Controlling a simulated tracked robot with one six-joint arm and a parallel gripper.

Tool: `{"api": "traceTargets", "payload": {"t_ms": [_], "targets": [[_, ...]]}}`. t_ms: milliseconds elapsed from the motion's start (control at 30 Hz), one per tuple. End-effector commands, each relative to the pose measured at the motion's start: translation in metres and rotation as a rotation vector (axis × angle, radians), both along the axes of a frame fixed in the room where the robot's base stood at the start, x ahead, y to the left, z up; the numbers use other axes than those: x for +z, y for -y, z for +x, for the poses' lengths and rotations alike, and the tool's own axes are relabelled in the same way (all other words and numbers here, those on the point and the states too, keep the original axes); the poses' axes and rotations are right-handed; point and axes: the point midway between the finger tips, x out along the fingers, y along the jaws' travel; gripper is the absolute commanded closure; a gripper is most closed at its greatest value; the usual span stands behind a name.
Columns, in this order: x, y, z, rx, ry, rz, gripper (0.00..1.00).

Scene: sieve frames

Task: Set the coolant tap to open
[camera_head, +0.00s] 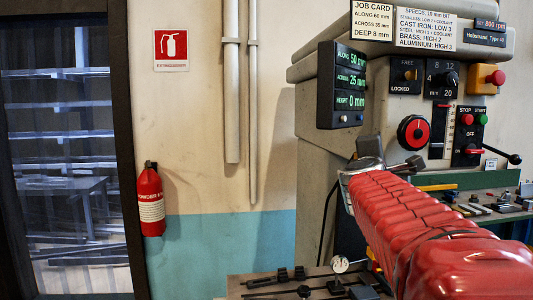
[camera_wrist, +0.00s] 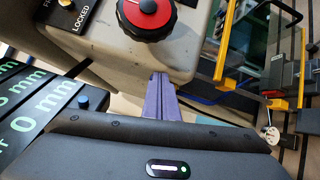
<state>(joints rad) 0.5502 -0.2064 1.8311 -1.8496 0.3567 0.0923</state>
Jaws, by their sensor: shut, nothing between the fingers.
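I cannot pick out a thing labelled as the coolant tap in either view. A black-handled lever (camera_head: 505,156) sticks out at the right of the machine head, beside a small white label (camera_head: 491,164) too small to read. My gripper (camera_wrist: 160,76) shows in the wrist view as two purple fingers, shut together and empty. The fingertips lie below a red-and-black round knob (camera_wrist: 147,14), over the machine head's grey casing. The knob also shows in the head view (camera_head: 413,134). In the head view my red-sleeved arm hides part of the machine's lower area.
A display box (camera_head: 341,85) with green readouts juts out left of the knob. A fire extinguisher (camera_head: 150,200) hangs on the left wall. Yellow-framed parts (camera_wrist: 240,45) stand right in the wrist view.

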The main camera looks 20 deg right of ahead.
Motion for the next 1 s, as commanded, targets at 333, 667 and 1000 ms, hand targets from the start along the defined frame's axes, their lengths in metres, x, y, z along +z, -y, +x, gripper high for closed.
{"api": "traceTargets", "payload": {"t_ms": [333,667,1000], "targets": [[0.001,0.012,-0.007,-0.022,0.002,-0.001,1.00],[0.000,0.012,-0.007,-0.023,0.003,-0.001,1.00],[-0.005,-0.014,-0.012,-0.012,0.001,-0.001,1.00]]}}
